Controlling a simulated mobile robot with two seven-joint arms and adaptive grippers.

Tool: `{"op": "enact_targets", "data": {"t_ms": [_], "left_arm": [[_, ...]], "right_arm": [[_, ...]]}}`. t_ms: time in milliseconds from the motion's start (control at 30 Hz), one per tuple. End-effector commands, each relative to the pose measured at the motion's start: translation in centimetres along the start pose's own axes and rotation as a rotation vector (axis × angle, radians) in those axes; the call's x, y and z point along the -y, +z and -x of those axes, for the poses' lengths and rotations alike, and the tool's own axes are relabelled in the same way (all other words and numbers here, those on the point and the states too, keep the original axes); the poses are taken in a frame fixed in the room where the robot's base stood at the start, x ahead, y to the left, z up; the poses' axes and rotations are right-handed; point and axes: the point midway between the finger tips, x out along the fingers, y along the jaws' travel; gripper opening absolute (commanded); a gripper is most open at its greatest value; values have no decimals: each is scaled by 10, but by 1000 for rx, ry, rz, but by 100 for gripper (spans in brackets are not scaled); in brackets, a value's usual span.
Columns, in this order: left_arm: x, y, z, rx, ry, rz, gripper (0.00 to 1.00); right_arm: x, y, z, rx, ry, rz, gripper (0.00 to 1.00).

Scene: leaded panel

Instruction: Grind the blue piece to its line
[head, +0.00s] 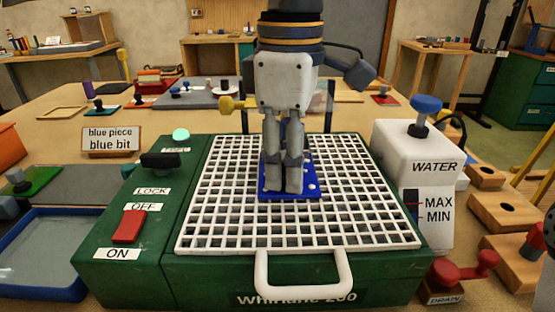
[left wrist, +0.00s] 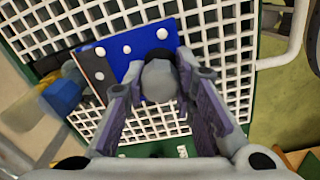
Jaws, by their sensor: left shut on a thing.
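My left gripper (head: 284,188) points down over the middle of the white grid of the grinder (head: 345,220). It is shut on a grey knob (left wrist: 160,80) above the blue piece (head: 308,188). The blue piece is a flat plate with white dots, at the grid; whether it touches the grid cannot be told. In the left wrist view the plate (left wrist: 128,62) shows a dark strip along its left side, with a thin orange line. The fingers hide part of the plate. My right gripper is not in view.
The grinder's red switch (head: 128,227) sits between OFF and ON labels, near a black lock knob (head: 160,161). A white water tank (head: 415,150) with a blue knob stands right. A "blue piece / blue bit" sign (head: 110,138) stands left. A blue-rimmed tray (head: 40,250) lies front left.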

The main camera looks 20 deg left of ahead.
Motion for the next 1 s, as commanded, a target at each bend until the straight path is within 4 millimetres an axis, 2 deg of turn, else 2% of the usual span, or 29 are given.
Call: {"op": "enact_targets", "data": {"t_ms": [167, 567, 1000], "left_arm": [[-1, 7, 0, 1, 0, -1, 0], [-2, 9, 0, 0, -1, -1, 0], [-10, 28, 0, 0, 0, -1, 0]], "right_arm": [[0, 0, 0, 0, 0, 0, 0], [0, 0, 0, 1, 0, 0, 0], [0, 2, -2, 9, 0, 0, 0]]}}
